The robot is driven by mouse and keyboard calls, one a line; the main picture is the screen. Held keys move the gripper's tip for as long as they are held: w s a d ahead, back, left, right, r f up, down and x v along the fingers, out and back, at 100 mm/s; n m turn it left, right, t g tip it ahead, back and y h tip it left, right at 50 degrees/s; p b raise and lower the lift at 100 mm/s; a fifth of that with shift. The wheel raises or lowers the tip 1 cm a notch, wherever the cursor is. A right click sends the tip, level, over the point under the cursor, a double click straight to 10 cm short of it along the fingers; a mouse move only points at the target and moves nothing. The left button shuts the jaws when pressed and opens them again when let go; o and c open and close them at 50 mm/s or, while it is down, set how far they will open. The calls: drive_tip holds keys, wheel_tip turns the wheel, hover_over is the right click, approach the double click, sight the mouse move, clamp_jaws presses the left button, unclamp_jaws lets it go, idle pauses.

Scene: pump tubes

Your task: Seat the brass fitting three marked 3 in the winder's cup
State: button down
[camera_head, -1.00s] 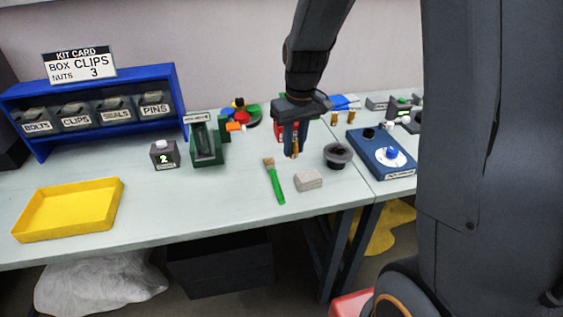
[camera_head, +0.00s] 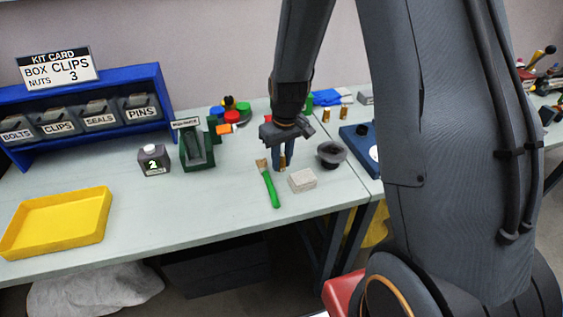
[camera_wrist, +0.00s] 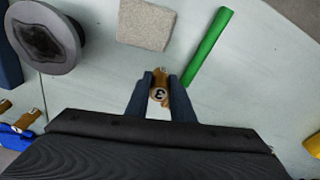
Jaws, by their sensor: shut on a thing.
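A brass fitting marked 3 (camera_wrist: 158,95) is between my gripper's fingers (camera_wrist: 160,82); the mark faces the wrist camera. In the head view my gripper (camera_head: 283,164) is shut on it low over the bench, right of the green brush. I cannot tell whether the fitting touches the bench. A blue unit (camera_head: 356,143), perhaps the winder, stands to the right with a black round part (camera_head: 362,130) on it; my arm hides most of it. Two more brass fittings stand behind, a left one (camera_head: 327,114) and a right one (camera_head: 344,111).
A black funnel-like cup (camera_head: 331,153) and a pale block (camera_head: 302,180) sit close to my gripper. A green brush (camera_head: 270,187) lies left. The front-middle bench is clear.

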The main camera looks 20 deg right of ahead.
drive_tip(key=shift+f, duration=0.75)
drive_tip(key=shift+f, duration=0.1)
drive_tip(key=c, duration=1.8)
unclamp_jaws()
